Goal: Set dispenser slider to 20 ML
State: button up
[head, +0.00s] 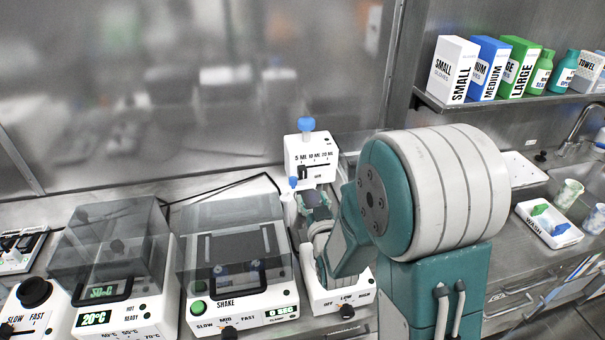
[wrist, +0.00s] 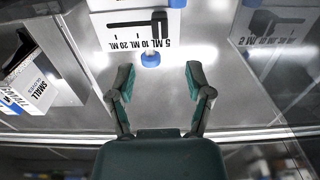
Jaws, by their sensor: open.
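The white dispenser (head: 311,150) stands against the back wall, with a blue cap (head: 306,124) on top. Its front is marked 5 ML, 10 ML and 20 ML from left to right. The black slider handle (head: 302,172) is at the left end of its slot, by 5 ML. The wrist view shows the dispenser upside down, with the slider handle (wrist: 160,22) at the right by 5 ML and 20 ML toward the left. My gripper (wrist: 160,75) is open and empty, its fingers apart, facing the dispenser without touching the handle. In the head view my gripper (head: 314,200) is just below the dispenser front, partly hidden by my arm.
A shaker (head: 236,265) with a clear lid and a heater (head: 115,260) stand left of my arm. A low white device (head: 338,297) with a knob is under my arm. Boxes (head: 455,70) stand on a shelf at upper right. A wash tray (head: 550,225) lies right.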

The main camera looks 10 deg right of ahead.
aim_at(303, 175)
jog(key=w, duration=0.9)
jog(key=shift+w+d, duration=0.15)
jog(key=shift+w, duration=0.25)
jog(key=shift+a, duration=0.2)
jog(key=shift+a, duration=0.1)
grip_shut()
